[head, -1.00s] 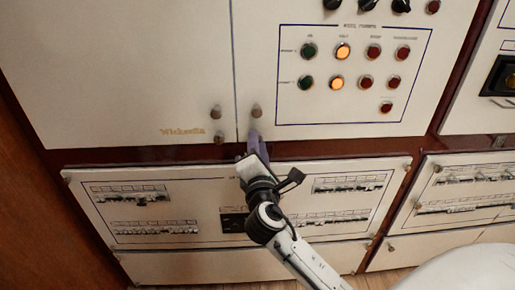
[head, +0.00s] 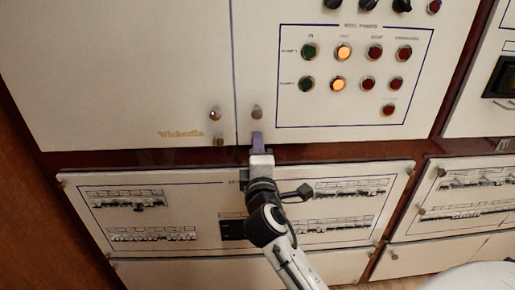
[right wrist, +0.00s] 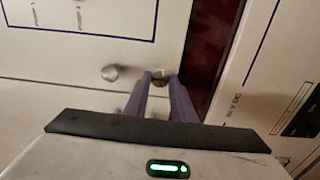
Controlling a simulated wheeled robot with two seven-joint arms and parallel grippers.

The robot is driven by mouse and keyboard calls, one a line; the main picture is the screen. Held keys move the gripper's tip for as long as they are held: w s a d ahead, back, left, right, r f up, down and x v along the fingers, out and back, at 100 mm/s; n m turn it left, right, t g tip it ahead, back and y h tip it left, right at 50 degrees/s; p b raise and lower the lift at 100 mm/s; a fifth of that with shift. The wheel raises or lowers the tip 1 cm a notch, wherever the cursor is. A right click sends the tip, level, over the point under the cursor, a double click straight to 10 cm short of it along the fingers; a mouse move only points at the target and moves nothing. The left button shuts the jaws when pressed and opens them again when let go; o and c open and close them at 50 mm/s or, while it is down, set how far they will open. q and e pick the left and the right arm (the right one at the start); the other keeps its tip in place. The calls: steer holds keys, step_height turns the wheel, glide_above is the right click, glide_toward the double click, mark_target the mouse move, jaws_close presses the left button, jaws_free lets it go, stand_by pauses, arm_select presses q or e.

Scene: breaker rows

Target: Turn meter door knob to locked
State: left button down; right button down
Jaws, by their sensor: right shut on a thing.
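My right gripper (head: 257,140) reaches up from below to the lower left corner of the upper right cabinet door (head: 262,70). In the right wrist view its two purple fingers are shut on a small metal door knob (right wrist: 160,77), close to the dark red frame strip. In the head view the fingers hide this knob. Another knob (head: 257,112) sits just above it on the same door, and it shows left of the fingers in the right wrist view (right wrist: 112,72). No lock marking is readable. My left gripper is out of view.
The left door (head: 120,70) has two knobs near the seam, an upper one (head: 215,114) and a lower one (head: 218,141). Lit and unlit buttons (head: 344,53) are on the right door. A breaker panel (head: 200,215) with rows of switches lies below, behind my right arm.

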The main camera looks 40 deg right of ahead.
stand_by(0.3)
steer(key=c, duration=1.5)
jaws_free()
